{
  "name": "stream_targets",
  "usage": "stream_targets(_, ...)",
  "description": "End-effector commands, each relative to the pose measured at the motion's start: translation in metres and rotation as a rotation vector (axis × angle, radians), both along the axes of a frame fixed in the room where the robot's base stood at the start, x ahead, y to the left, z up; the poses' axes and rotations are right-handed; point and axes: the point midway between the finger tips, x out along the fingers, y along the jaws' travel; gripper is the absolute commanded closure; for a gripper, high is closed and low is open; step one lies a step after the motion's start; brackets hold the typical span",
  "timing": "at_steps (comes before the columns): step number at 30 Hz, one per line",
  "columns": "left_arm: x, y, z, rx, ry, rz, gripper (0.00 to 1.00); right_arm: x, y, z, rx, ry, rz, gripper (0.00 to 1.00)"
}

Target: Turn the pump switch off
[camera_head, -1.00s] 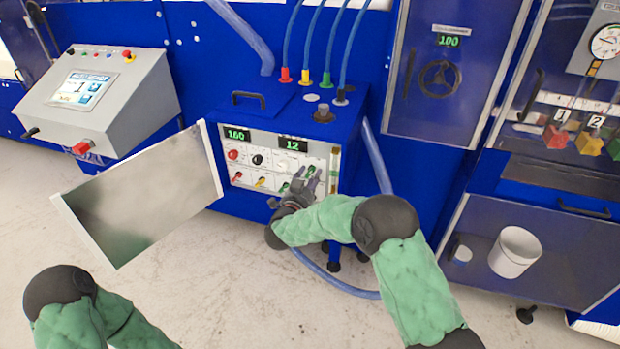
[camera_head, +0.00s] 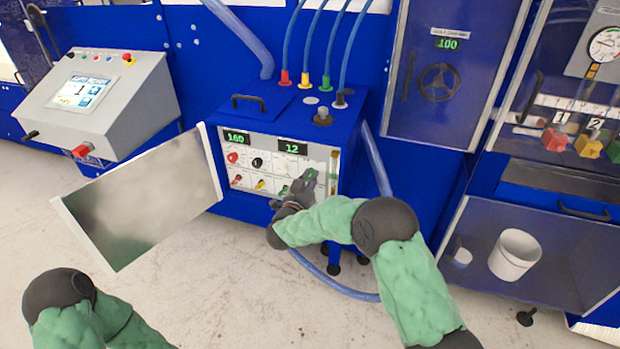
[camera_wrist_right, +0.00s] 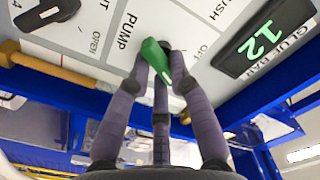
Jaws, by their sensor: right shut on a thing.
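The blue pump unit (camera_head: 340,125) has a white control panel with several small coloured switches. My right gripper (camera_head: 308,178) is at the lower right of this panel and hides part of it in the head view. In the right wrist view the green switch (camera_wrist_right: 152,54) sits beside the word PUMP. The fingers of my right gripper (camera_wrist_right: 160,62) are closed around this green switch and touch it. The switch's exact setting is hard to read. My left arm shows at the lower left of the head view, but its gripper is out of frame.
The unit's metal door (camera_head: 140,200) stands open at the left. Two green displays read 160 (camera_head: 237,138) and 12 (camera_head: 292,147). A grey console (camera_head: 100,100) stands at the left. A white bucket (camera_head: 514,254) is at the right. Blue hoses rise from the unit's top.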

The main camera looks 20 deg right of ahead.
Motion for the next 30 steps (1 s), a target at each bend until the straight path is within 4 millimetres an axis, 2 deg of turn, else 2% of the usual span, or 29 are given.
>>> stream_targets(8, 0.000, 0.000, 0.022, 0.000, 0.000, 0.000, 0.60, 0.000, 0.001, 0.004, -0.128, 0.089, 0.000, 1.00)
stream_targets(21, 0.000, 0.000, 0.064, 0.000, 0.000, 0.000, 0.60, 0.001, 0.002, 0.006, -0.466, 0.317, 0.001, 1.00)
stream_targets(30, 0.000, 0.000, 0.084, 0.000, 0.000, 0.000, 0.60, 0.002, 0.004, 0.006, -0.676, 0.457, 0.000, 1.00)
